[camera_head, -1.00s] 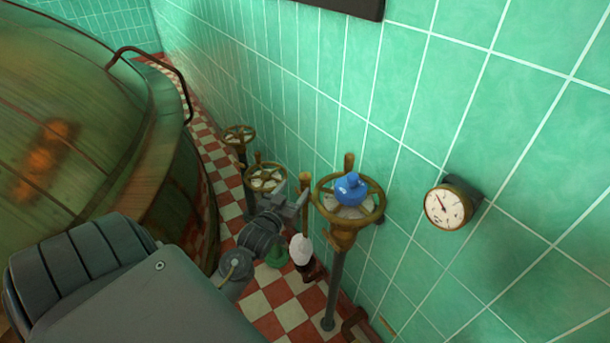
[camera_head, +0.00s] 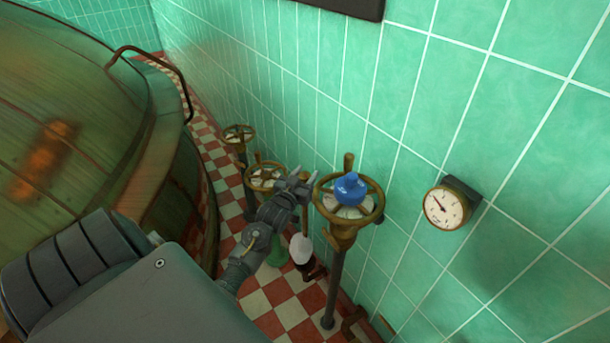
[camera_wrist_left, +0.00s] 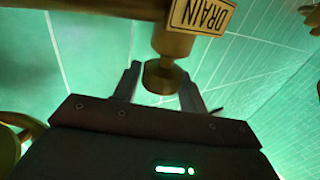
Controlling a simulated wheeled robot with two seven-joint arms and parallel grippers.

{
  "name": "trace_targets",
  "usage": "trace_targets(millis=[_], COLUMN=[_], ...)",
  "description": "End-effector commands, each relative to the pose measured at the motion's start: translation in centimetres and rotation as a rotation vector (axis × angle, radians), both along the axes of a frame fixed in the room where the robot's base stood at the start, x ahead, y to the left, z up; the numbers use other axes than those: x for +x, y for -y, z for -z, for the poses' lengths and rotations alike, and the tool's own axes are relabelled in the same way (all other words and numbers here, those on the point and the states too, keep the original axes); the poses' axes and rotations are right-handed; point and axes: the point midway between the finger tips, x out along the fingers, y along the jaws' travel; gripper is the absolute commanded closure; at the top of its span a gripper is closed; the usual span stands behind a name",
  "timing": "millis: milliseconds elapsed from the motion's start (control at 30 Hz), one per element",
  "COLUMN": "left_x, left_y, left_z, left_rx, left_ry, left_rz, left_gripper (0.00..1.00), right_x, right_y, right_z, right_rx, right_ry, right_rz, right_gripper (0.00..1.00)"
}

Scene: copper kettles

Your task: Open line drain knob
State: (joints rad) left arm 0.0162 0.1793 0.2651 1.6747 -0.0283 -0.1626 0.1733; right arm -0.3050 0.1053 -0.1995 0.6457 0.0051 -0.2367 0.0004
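A brass knob (camera_wrist_left: 160,77) on a short stem shows in the left wrist view, beside a plate marked DRAIN (camera_wrist_left: 201,15). My left gripper (camera_wrist_left: 160,84) is open, with a finger on either side of the knob. A gap shows on the left; I cannot tell whether the right finger touches it. In the head view my left gripper (camera_head: 301,184) is just left of the nearest brass handwheel (camera_head: 371,215), which has a blue cap (camera_head: 350,188). There the gripper hides most of the upright brass post behind it. My right gripper is not in view.
Two more brass handwheels, a middle one (camera_head: 259,184) and a far one (camera_head: 239,129), stand along the tiled wall (camera_head: 520,100). A gauge (camera_head: 445,208) is on the wall at right. A large copper kettle (camera_head: 70,120) fills the left. A white object (camera_head: 301,249) is below the gripper.

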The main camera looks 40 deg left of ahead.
Motion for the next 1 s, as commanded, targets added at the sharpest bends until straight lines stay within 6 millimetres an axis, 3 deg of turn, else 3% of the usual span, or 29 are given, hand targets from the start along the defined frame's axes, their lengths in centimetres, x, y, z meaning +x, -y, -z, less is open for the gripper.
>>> trace_targets(millis=[33, 200, 633, 967, 1000], left_x=[0.0, 0.0, 0.1, 0.0, 0.0], left_y=[0.0, 0.0, 0.0, -0.1, -0.1], left_z=[0.0, 0.0, -0.2, -0.1, -0.1], left_rx=[0.000, 0.000, -0.003, 0.001, 0.001], left_ry=[0.000, 0.000, 0.004, 0.002, 0.002], left_rz=[0.000, 0.000, -0.250, -0.266, -0.266], left_gripper=[0.65, 0.86, 0.86, 0.86, 0.58], right_x=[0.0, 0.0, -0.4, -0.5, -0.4], right_y=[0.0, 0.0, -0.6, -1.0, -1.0], right_z=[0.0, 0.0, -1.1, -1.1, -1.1], right_rx=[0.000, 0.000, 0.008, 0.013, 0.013], right_ry=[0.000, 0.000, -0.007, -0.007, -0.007], right_rz=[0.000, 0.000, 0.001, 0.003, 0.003], right_gripper=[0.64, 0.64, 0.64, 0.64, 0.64])
